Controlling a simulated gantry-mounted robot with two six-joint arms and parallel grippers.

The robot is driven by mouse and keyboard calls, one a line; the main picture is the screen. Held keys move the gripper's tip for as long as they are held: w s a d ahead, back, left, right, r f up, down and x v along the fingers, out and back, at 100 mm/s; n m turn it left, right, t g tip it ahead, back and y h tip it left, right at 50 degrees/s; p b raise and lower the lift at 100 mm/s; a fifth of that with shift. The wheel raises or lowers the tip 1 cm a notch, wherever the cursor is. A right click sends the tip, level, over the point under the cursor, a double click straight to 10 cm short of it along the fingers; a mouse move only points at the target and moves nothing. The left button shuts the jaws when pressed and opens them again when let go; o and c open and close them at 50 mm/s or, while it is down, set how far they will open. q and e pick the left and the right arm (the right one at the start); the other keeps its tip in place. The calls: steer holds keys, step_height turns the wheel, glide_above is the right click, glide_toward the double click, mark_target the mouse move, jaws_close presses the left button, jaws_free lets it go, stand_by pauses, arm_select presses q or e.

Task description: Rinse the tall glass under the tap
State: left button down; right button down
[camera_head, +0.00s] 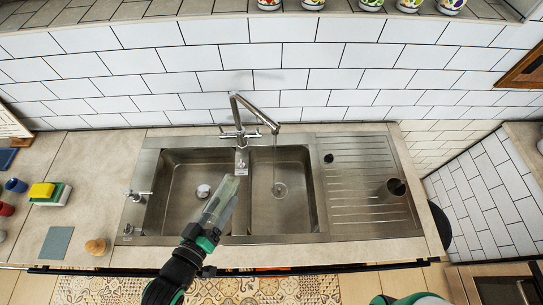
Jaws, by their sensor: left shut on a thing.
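The steel tap (240,110) stands behind the sink. Its spout end (275,129) hangs over the right basin (290,205), apart from and behind the glass. A faint thin streak under the spout looks like running water falling towards the drain. My right gripper is not in view.
The left basin (172,205) is empty. A dark cup (391,189) stands on the ribbed drainboard (350,200). Sponges (42,191), small cups and a wooden knob-like item (96,247) sit on the left counter. Painted pots line the shelf above; the tiled wall bounds the back.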

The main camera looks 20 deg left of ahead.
arm_select(q)
steer(key=s, duration=0.6)
steer(key=shift+s+d, duration=0.15)
steer(key=shift+r, duration=0.15)
stand_by(1.2)
steer(key=s+r+p, duration=0.1)
steer(key=s+r, duration=0.2)
steer(key=s, duration=0.2)
steer(key=shift+d+r, duration=0.15)
steer(key=shift+r, duration=0.25)
steer(key=shift+p, duration=0.3)
